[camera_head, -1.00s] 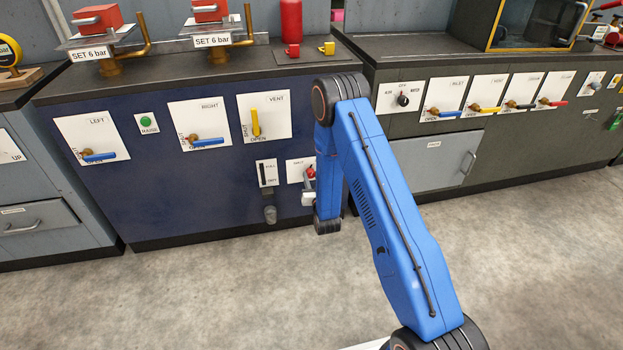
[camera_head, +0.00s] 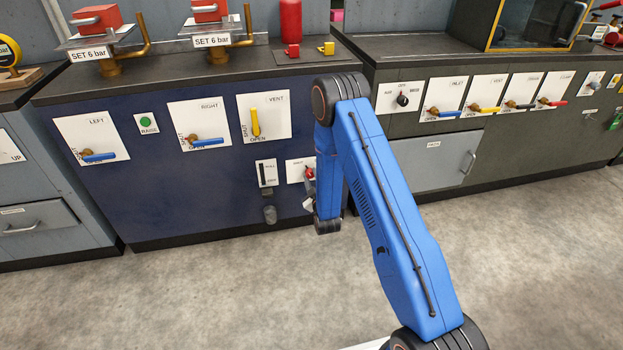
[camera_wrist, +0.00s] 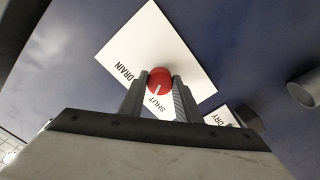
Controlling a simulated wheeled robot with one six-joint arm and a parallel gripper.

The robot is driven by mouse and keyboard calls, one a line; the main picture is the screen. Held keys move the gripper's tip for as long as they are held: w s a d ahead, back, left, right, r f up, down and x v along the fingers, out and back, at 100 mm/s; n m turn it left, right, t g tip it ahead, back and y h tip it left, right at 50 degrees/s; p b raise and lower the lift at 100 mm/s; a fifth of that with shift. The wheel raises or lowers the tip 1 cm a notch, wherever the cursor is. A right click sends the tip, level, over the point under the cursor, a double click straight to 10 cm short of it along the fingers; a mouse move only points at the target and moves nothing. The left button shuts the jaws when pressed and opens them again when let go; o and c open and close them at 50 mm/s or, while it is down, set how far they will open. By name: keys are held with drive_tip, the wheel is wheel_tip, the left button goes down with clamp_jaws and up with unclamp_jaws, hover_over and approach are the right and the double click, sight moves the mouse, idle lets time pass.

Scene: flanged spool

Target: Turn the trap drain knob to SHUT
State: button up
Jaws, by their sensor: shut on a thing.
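The trap drain knob (camera_wrist: 160,79) is a red round knob with a white pointer line, on a white plate (camera_wrist: 150,40) lettered DRAIN and SHUT. In the wrist view its pointer line is directed toward the side of the plate with the word SHUT; I cannot tell if it is exactly on the mark. My gripper (camera_wrist: 160,92) is shut on the knob, one finger on each side. In the head view the red knob (camera_head: 310,173) shows at the left edge of my blue arm, which hides part of the plate.
A small sight gauge plate (camera_head: 266,173) and a grey cup-like fitting (camera_head: 270,214) are just left of the knob. The yellow vent lever (camera_head: 255,122) is above. The grey floor in front of the blue cabinet (camera_head: 180,195) is clear.

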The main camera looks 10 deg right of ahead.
drive_tip(key=shift+n, duration=0.9)
drive_tip(key=o, duration=1.1)
drive_tip(key=shift+c, duration=0.2)
drive_tip(key=s, duration=1.7)
drive_tip(key=shift+s, duration=0.25)
